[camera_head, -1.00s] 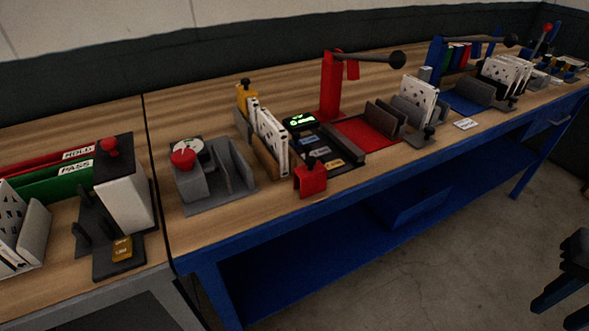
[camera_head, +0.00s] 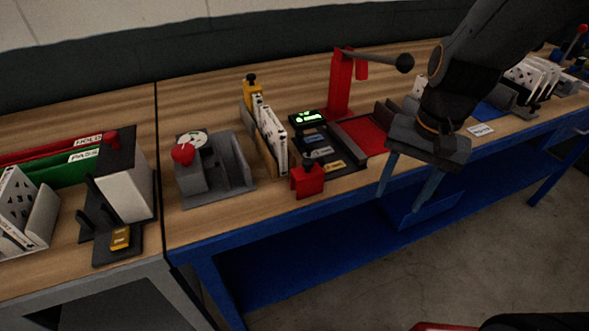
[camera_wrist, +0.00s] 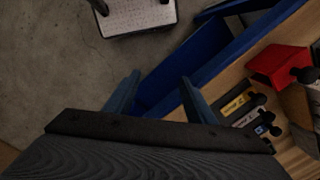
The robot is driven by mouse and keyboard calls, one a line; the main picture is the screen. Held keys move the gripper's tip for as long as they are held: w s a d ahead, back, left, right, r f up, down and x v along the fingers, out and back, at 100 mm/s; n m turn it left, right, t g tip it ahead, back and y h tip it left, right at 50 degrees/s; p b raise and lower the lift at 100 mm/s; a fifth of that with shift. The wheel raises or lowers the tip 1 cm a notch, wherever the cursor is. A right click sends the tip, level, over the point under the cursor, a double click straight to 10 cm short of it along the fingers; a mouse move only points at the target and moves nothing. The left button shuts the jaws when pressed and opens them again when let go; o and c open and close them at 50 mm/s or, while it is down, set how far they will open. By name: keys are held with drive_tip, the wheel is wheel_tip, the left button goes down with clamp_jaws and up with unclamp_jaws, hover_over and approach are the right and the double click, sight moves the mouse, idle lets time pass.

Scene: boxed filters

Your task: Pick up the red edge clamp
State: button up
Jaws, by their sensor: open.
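The red edge clamp (camera_head: 307,181) is a small red block with a black knob on top. It sits at the front edge of the wooden bench, just left of a black tray with labelled tiles. In the wrist view the red clamp (camera_wrist: 279,66) shows at the right, its black knob pointing right. My gripper (camera_head: 405,205) is open and empty, to the right of the clamp, over the bench's front edge. In the wrist view its two blue-grey fingers (camera_wrist: 160,92) stand apart with the blue bench frame beyond them, the clamp off to their right.
A wooden holder with white filters (camera_head: 271,137) stands behind and left of the clamp. A red lever press (camera_head: 340,85) rises behind the tray (camera_head: 345,163). A grey fixture with a red knob (camera_head: 212,170) is at the left. Free space lies in front of the bench.

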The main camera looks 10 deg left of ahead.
sight(310, 161)
drive_tip(key=a+r+m+y+p, duration=0.1)
drive_tip(key=a+r+m, duration=0.1)
drive_tip(key=a, duration=0.3)
drive_tip(key=w+a+r+m+g+y+p, duration=0.1)
drive_tip(key=a+r+m+p, duration=0.1)
drive_tip(key=a+r+m, duration=0.1)
drive_tip(key=a+r+m+g+p, duration=0.1)
drive_tip(key=a+r, duration=0.3)
drive_tip(key=a, duration=0.4)
drive_tip(key=shift+w+m+y+p, duration=0.35)
drive_tip(key=shift+w+m+y, duration=0.05)
drive_tip(key=shift+m, duration=0.4)
drive_tip(key=shift+s+a+f, duration=0.2)
drive_tip(key=shift+a+f, duration=0.5)
drive_tip(key=shift+f, duration=0.2)
drive_tip(key=shift+p+x, duration=0.9)
drive_tip(key=shift+x, duration=1.9)
drive_tip(key=shift+a, duration=0.1)
drive_tip(key=c, duration=1.3)
